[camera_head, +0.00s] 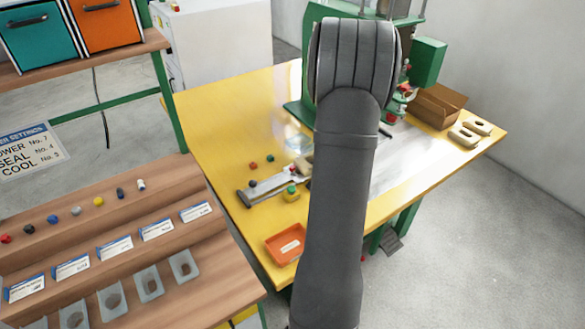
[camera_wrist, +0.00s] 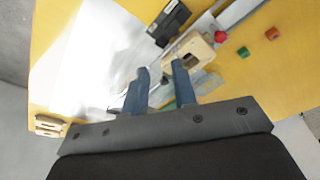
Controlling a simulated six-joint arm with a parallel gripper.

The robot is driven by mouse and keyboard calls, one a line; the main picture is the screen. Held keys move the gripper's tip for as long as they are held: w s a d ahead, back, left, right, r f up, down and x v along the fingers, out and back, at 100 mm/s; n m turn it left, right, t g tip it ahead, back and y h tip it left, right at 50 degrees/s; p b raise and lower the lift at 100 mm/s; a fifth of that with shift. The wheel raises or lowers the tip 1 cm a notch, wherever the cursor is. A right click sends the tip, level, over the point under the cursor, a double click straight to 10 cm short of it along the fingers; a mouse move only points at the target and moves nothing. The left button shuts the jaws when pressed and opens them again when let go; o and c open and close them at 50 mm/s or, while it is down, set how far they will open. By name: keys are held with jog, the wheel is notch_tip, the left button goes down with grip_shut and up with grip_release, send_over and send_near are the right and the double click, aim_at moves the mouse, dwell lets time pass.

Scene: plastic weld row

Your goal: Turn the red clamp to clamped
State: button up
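A small red knob (camera_wrist: 220,37), which may be the red clamp, sits beside a metal rail in the wrist view. A red spot (camera_head: 292,170) by the same rail shows in the head view. Its turned position is too small to tell. A beige piece with a cutout (camera_wrist: 196,48) is next to the knob. My gripper (camera_wrist: 160,68) has its two blue-grey fingers apart with a gap between them. The right fingertip is near the beige piece in the picture; contact cannot be told. In the head view my arm hides the gripper.
The yellow table (camera_head: 225,105) carries the metal rail (camera_head: 265,187), an orange tray (camera_head: 286,244) and a green machine (camera_head: 428,62). A black block (camera_wrist: 168,22) stands near the rail. Loose green (camera_wrist: 243,52) and red-orange (camera_wrist: 272,33) pieces lie nearby. A cardboard box (camera_head: 437,105) is at right.

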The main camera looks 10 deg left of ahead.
aim_at(292, 167)
jog(key=o, duration=0.4)
jog(key=a+r+m, duration=0.1)
jog(key=a, duration=0.4)
jog(key=s+a+r+m+t, duration=0.1)
jog(key=a, duration=0.3)
jog(key=s+a+m+t+h, duration=0.1)
jog(key=a+m, duration=0.1)
jog(key=a, duration=0.3)
jog(key=shift+s+a+r, duration=0.2)
jog(key=shift+a+r, duration=0.15)
jog(key=shift+r, duration=0.05)
jog(key=shift+c, duration=0.2)
jog(key=x, duration=1.7)
jog(key=shift+w+d+f, duration=0.1)
jog(key=shift+w+d, duration=0.05)
jog(key=shift+w, duration=0.05)
jog(key=shift+c, duration=0.5)
jog(key=c, duration=0.9)
